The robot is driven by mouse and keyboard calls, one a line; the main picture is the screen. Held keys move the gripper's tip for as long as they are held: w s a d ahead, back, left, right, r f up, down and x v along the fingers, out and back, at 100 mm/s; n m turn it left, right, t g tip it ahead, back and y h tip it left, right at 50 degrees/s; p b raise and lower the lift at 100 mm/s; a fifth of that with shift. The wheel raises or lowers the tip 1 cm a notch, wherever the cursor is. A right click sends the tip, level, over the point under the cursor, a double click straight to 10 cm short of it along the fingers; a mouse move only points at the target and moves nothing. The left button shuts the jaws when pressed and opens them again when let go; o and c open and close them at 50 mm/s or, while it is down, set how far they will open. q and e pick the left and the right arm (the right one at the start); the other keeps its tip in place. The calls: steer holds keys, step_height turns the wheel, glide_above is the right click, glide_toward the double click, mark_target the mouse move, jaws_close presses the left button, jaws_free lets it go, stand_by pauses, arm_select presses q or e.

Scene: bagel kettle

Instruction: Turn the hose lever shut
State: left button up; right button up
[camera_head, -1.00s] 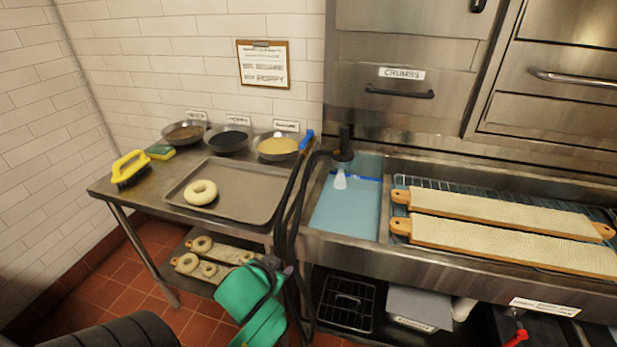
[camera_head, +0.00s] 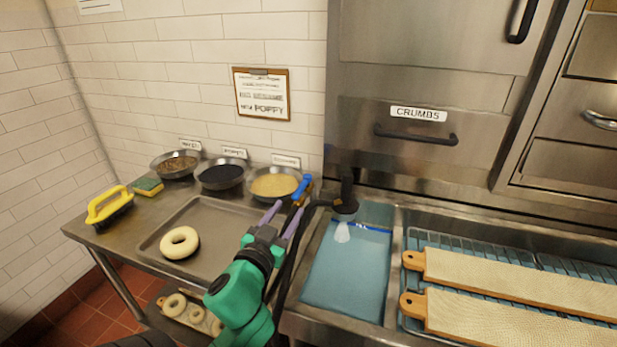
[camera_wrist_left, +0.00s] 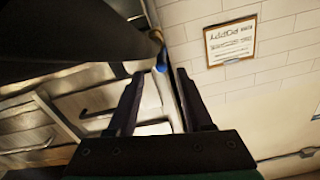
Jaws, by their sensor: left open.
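The blue hose lever (camera_head: 303,187) stands at the top of the dark hose, between the steel table and the sink. It also shows in the left wrist view (camera_wrist_left: 161,60), beyond the fingertips and between them. My left gripper (camera_head: 288,208) is open just below and in front of the lever, with its two fingers apart. I cannot tell whether a finger touches the hose. The dark spray head (camera_head: 346,205) hangs over the basin, with a white stream (camera_head: 342,233) below it. My right gripper is not in view.
A tray (camera_head: 160,245) with a bagel (camera_head: 180,242) and several topping bowls (camera_head: 275,183) lie left of the gripper. The water-filled basin (camera_head: 345,285) and long boards (camera_head: 520,281) are to the right. A wall with a clipboard (camera_head: 262,94) stands behind.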

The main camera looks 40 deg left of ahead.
mark_target(305, 181)
arm_select(q)
steer(key=p+x, duration=0.1)
steer(key=x, duration=0.3)
steer(key=p+x, duration=0.1)
steer(key=x, duration=0.4)
steer(key=shift+a+r, duration=0.1)
steer(key=shift+r, duration=0.1)
steer(key=x, duration=0.3)
steer(key=shift+w+f, duration=0.1)
steer(key=shift+w, duration=0.1)
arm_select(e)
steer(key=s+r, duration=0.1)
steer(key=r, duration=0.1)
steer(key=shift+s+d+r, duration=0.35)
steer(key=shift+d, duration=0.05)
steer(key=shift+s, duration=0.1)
arm_select(q)
jaws_close()
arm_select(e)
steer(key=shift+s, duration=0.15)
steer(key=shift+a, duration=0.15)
